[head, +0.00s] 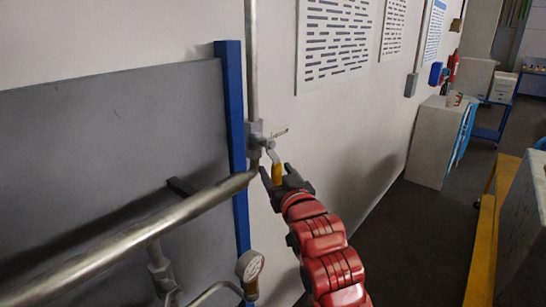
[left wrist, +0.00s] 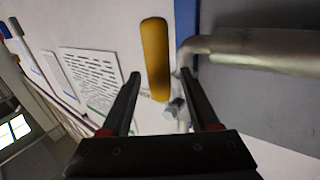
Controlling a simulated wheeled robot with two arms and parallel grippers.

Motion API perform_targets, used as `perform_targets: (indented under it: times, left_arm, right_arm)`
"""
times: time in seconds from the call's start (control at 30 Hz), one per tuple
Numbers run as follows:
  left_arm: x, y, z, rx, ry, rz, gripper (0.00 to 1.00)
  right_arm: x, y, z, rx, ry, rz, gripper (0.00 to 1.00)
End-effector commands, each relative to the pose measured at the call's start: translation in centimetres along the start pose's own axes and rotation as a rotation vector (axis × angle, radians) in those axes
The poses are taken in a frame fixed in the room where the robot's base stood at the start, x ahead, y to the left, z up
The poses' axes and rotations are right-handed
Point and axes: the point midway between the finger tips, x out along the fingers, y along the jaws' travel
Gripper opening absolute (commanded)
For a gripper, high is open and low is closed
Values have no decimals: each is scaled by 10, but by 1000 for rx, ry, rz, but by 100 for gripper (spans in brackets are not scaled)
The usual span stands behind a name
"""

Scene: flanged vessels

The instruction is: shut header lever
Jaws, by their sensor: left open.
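The header lever has a yellow grip (head: 277,174) on a bent metal arm that hangs down from a grey valve (head: 256,140) on the vertical pipe. My left gripper (head: 276,169) is open at the lever, with a dark finger on either side of the yellow grip. In the left wrist view the yellow grip (left wrist: 155,58) shows between the two open fingers (left wrist: 161,74) and extends past their tips. I cannot tell whether either finger touches it. Part of the valve body is hidden behind the fingers in that view. My right gripper is not in view.
A thick horizontal pipe (head: 130,240) joins the vertical pipe (head: 252,60) just left of the lever. A blue post (head: 232,110) and grey panel (head: 110,150) stand behind them.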

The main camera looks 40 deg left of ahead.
Motion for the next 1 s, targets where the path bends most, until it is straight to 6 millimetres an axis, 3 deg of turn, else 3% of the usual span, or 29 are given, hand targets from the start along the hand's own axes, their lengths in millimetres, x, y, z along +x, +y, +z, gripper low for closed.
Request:
perform_targets:
  times: [0.23,0.6,0.93,1.0]
  left_arm:
    - [30,0,-1,2,-1,-1,62]
    - [36,1,0,-2,0,2,62]
    - [35,1,0,-1,0,2,4]
    - [35,1,0,-1,0,2,0]
  right_arm:
    - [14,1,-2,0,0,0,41]
    - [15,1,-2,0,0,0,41]
    - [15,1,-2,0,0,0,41]
    - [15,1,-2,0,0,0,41]
